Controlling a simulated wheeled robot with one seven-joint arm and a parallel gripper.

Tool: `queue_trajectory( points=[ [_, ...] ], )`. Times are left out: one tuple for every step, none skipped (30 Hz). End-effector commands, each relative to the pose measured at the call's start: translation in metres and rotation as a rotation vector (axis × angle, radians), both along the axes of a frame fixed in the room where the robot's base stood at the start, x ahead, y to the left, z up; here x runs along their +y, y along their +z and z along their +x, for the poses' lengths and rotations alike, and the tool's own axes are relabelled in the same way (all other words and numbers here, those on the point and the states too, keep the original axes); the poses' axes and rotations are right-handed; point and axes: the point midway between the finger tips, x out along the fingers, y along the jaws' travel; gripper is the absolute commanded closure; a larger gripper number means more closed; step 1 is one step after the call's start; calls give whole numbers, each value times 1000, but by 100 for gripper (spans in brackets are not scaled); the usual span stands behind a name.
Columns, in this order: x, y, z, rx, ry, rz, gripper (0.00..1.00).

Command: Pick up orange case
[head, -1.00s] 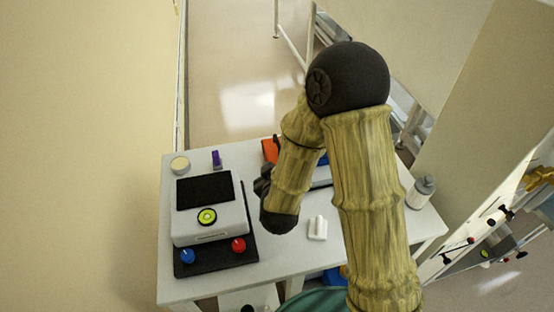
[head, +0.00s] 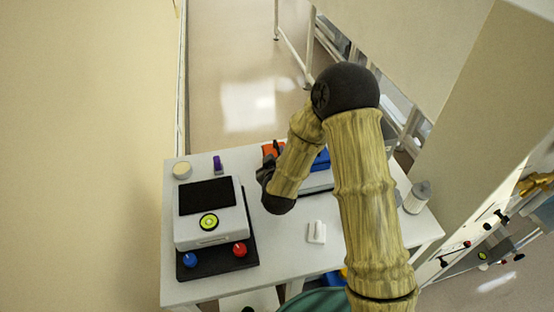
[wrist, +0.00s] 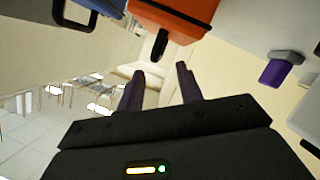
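The orange case (head: 270,150) stands at the back of the white table (head: 290,258), partly hidden behind my arm in the head view. In the wrist view the orange case (wrist: 178,12) is at the top, with a black strap and a black handle (wrist: 160,44) on it. My gripper (wrist: 158,82) is open, its two dark fingers spread apart with nothing between them. The handle appears just beyond the fingertips, roughly between them. In the head view my gripper (head: 267,166) is beside the case, its fingers mostly hidden.
A blue case (head: 321,160) is right of the orange one. A purple item (head: 218,164) and a round pale container (head: 182,170) stand left. A device with a dark screen (head: 208,196) fills the front left. A white switch-like block (head: 316,232) and grey bottle (head: 416,197) are rightward.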

Motion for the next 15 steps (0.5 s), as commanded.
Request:
queue_trajectory(
  points=[
    [-1,0,5,2,-1,0,64],
    [-2,-1,8,2,-3,0,64],
    [-3,-3,12,2,-4,0,64],
    [-4,-4,16,2,-4,0,64],
    [-4,-6,20,2,-5,1,64],
    [-5,-7,25,3,-4,1,64],
    [-4,-9,29,1,-4,1,64],
    [-4,-11,33,2,-3,1,64],
    [-3,-12,37,1,-3,1,64],
    [-3,-13,40,1,-3,1,64],
    [-3,-14,41,0,-2,1,64],
    [-2,-15,43,0,-2,1,64],
    [-2,-15,44,-1,-1,1,64],
    [-2,-16,44,-1,-1,1,64],
    [-2,-16,44,0,0,1,64]
  ],
)
